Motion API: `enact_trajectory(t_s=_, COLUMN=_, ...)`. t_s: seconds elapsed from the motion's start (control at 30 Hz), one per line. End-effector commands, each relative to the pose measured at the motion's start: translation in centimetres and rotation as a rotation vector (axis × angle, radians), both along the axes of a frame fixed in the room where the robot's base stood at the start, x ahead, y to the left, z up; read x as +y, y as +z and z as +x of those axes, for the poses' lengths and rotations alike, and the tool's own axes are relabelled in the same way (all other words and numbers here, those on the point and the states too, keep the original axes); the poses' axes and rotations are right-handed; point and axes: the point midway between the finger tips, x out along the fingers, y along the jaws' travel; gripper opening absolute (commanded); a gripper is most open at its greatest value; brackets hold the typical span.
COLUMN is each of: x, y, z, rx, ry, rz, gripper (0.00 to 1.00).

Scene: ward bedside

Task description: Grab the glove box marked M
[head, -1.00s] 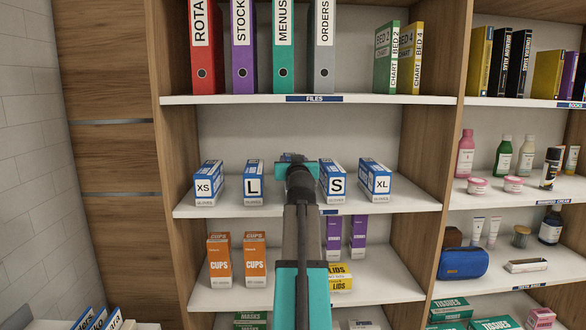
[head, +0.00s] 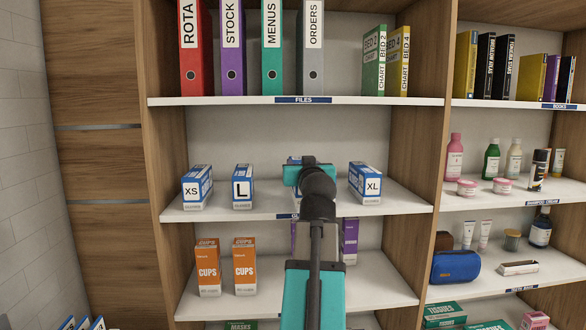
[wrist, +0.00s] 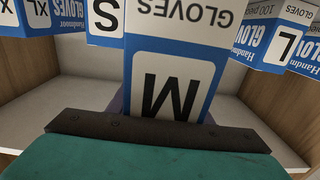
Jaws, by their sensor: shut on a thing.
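The glove box marked M (wrist: 172,88) fills the middle of the wrist view, its blue-and-white face and black letter upside down there. My gripper (wrist: 158,132) is shut on it, with a dark bar and teal part across its near end. In the head view my teal gripper (head: 306,174) is in front of the glove shelf and hides most of the M box; only a blue-and-white bit (head: 293,160) shows behind it.
Glove boxes XS (head: 191,191), L (head: 242,189) and XL (head: 372,186) stand on the glove shelf (head: 215,213). Binders stand on the files shelf (head: 200,101) above. Orange cups boxes (head: 245,267) stand below. A wooden upright (head: 433,150) is at the right.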

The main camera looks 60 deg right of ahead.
Motion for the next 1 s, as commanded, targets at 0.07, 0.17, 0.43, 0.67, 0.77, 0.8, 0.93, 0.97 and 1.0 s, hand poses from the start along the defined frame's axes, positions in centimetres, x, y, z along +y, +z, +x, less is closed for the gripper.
enact_trajectory(t_s=0.07, x=0.8, y=0.0, z=-1.1, rx=-0.002, ry=-0.001, rz=-0.003, gripper=0.10)
enact_trajectory(t_s=0.17, x=1.3, y=0.2, z=-2.0, rx=-0.001, ry=-0.001, rz=-0.003, gripper=0.10)
enact_trajectory(t_s=0.43, x=1.8, y=0.4, z=-2.9, rx=-0.003, ry=0.001, rz=-0.002, gripper=0.10)
enact_trajectory(t_s=0.67, x=1.8, y=0.5, z=-2.9, rx=-0.001, ry=0.001, rz=-0.002, gripper=0.10)
enact_trajectory(t_s=0.77, x=1.8, y=0.5, z=-2.9, rx=-0.001, ry=0.001, rz=-0.002, gripper=0.10)
enact_trajectory(t_s=0.8, x=1.8, y=0.5, z=-2.9, rx=-0.001, ry=0.001, rz=-0.002, gripper=0.10)
enact_trajectory(t_s=0.93, x=1.8, y=0.5, z=-2.9, rx=-0.001, ry=0.001, rz=-0.002, gripper=0.10)
enact_trajectory(t_s=0.97, x=1.8, y=0.5, z=-2.9, rx=-0.001, ry=0.001, rz=-0.002, gripper=0.10)
enact_trajectory(t_s=1.0, x=1.8, y=0.5, z=-2.9, rx=-0.001, ry=0.001, rz=-0.002, gripper=0.10)
